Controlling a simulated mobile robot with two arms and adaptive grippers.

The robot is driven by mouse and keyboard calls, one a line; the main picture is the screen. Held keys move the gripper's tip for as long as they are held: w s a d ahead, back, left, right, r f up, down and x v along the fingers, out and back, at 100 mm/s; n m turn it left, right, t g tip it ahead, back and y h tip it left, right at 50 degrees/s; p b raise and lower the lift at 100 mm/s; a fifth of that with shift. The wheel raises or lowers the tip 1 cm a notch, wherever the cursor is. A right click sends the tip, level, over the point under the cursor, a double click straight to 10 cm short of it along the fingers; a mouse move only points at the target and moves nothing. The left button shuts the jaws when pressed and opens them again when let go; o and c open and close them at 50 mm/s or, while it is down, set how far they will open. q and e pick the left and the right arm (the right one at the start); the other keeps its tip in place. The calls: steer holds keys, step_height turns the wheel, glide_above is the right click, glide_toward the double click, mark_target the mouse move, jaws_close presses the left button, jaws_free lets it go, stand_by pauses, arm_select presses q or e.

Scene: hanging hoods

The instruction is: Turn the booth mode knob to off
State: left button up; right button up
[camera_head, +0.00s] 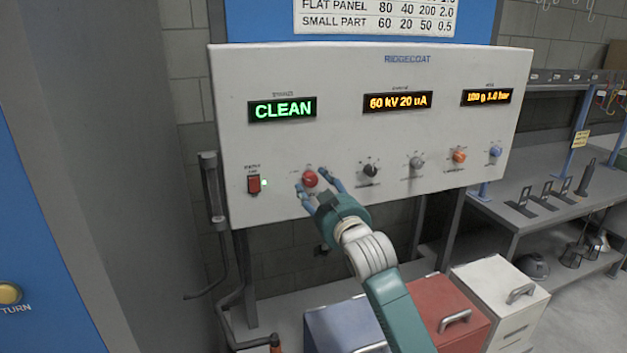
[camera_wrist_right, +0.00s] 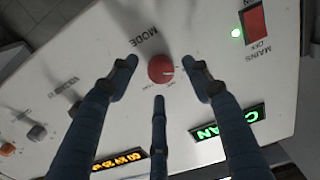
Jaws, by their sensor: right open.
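The red booth mode knob (camera_head: 310,178) is on the lower left of the white control panel (camera_head: 345,75). In the wrist view the knob (camera_wrist_right: 160,69) lies beside the word MODE, and a pale pointer mark shows on its right side; the small position labels are too blurred to read. My right gripper (camera_head: 315,182) is open in front of the knob. In the wrist view two of its blue fingers flank the knob and a third points at it from below, with gaps visible around the knob. The green display (camera_head: 282,110) reads CLEAN. My left gripper is not in view.
A red mains switch (camera_head: 254,184) with a lit green lamp is left of the knob. Black (camera_head: 370,170), grey (camera_head: 416,162), orange (camera_head: 459,156) and blue (camera_head: 495,151) knobs run to the right. Drawer boxes (camera_head: 500,290) stand below. A shelf bench (camera_head: 540,205) is at right.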

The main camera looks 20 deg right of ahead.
steer(key=shift+w+a, duration=0.1)
steer(key=shift+w, duration=1.05)
steer(key=shift+f, duration=0.1)
steer(key=c, duration=1.2)
